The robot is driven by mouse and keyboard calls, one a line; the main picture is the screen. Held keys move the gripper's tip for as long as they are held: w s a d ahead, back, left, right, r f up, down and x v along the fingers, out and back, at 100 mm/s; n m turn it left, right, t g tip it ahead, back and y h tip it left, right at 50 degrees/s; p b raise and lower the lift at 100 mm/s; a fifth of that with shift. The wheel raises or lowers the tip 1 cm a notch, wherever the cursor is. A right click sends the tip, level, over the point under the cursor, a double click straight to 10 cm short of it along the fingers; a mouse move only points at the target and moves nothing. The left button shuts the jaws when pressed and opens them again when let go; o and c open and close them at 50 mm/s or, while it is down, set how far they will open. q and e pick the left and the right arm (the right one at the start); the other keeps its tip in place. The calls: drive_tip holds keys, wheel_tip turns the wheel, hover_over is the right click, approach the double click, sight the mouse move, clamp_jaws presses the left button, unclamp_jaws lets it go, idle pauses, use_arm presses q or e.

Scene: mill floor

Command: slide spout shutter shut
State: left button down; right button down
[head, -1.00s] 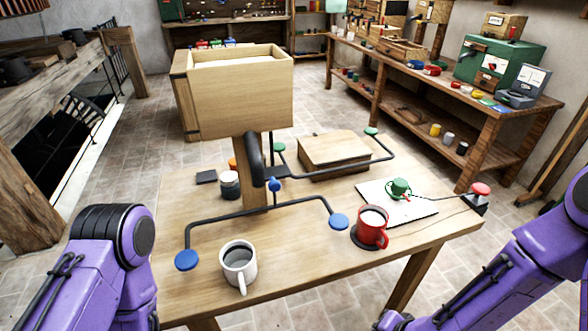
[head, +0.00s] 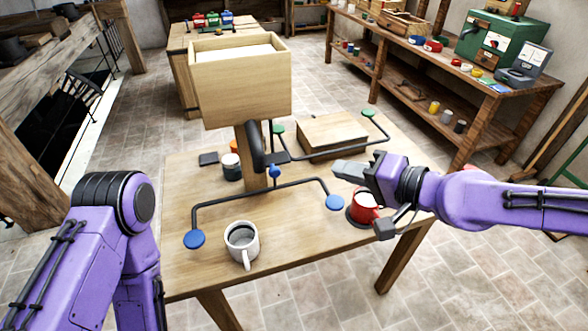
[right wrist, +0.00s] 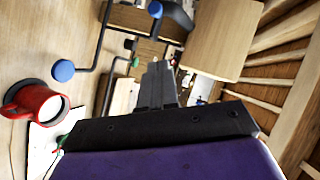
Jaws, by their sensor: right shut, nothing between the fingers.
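The wooden hopper (head: 240,95) stands on a post over the table, with a dark curved spout (head: 255,145) below it. A dark flat piece beside the spout may be the shutter (head: 278,158); I cannot tell how far it is open. A blue knob (head: 274,171) sits below it and also shows in the right wrist view (right wrist: 155,9). My right gripper (head: 338,167) is shut and empty, to the right of the spout and apart from it. Its fingers (right wrist: 157,68) point toward the hopper area in the wrist view. My left gripper is out of view.
A red mug (head: 364,206) stands just under my right gripper, partly hidden. A white mug (head: 242,240) is at the front. A black lever bar with blue pads (head: 335,202) spans the table. A wooden box (head: 332,135) and green-padded bar (head: 369,113) lie behind.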

sight(274, 170)
drive_tip(key=w+a+f+p, duration=0.2)
drive_tip(key=w+a+f, duration=0.2)
drive_tip(key=a, duration=0.6)
drive_tip(key=shift+w+f, duration=0.35)
drive_tip(key=shift+w, duration=0.15)
drive_tip(key=shift+d, duration=0.1)
drive_tip(key=a, duration=0.1)
drive_tip(key=s+a, duration=0.1)
drive_tip(key=a, duration=0.2)
drive_tip(key=shift+s+a, duration=0.2)
drive_tip(key=shift+s, duration=0.1)
drive_tip(key=shift+r, duration=0.1)
